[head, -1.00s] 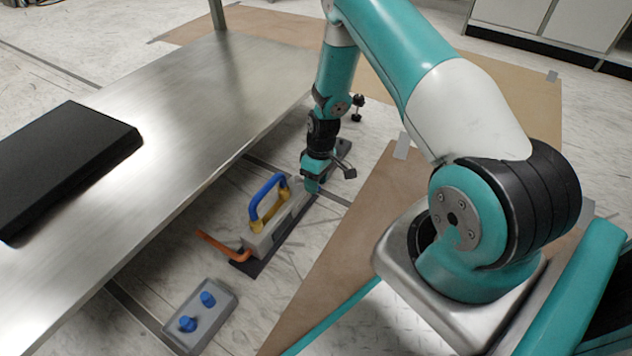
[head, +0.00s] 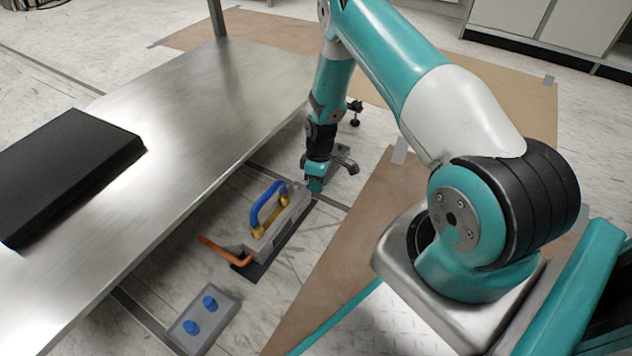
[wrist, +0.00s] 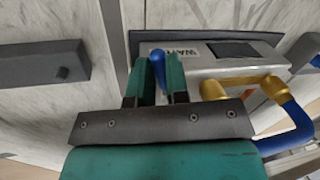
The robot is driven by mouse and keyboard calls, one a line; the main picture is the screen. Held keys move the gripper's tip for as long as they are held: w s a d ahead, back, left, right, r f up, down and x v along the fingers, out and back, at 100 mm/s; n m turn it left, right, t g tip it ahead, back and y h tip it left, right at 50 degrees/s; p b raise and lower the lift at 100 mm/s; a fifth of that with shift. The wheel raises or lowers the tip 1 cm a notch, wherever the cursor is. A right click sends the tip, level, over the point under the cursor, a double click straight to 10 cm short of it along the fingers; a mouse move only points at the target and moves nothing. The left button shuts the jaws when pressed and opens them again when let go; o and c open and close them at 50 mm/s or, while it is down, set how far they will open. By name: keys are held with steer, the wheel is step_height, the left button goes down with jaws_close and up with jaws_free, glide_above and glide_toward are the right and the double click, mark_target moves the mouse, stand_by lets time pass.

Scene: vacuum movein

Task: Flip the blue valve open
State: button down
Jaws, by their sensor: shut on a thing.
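The blue valve (wrist: 158,66) shows in the wrist view as a slim blue lever beside the grey box (wrist: 214,66), which carries a partly covered printed label and a dark panel. My gripper (wrist: 160,76) has its two teal fingers on either side of the lever and is shut on it. In the head view my gripper (head: 315,188) is low at the far end of the same grey box (head: 268,236), and the valve is hidden there. A blue curved hose (head: 264,202) with yellow fittings and an orange pipe (head: 226,250) are on the box.
A metal table (head: 175,130) with a black slab (head: 65,170) stands at the left, close to the box. A grey plate with two blue knobs (head: 203,316) lies on the floor in front. Brown sheets (head: 345,235) cover floor at the right.

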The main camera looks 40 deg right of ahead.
steer(key=w+d+n+h+p, duration=0.1)
steer(key=w+n, duration=0.6)
steer(key=n, duration=0.7)
steer(key=shift+d+n+g+h+p, duration=0.4)
steer(key=shift+h+p, duration=0.4)
steer(key=shift+p, duration=0.3)
steer(key=c, duration=1.1)
jaws_free()
steer(key=shift+a, duration=0.1)
steer(key=shift+r, duration=0.15)
steer(key=w+a+r+p, duration=0.1)
steer(key=w+r+p, duration=0.2)
steer(key=r+p, duration=0.5)
step_height(320, 180, up, 9)
steer(key=shift+f, duration=0.1)
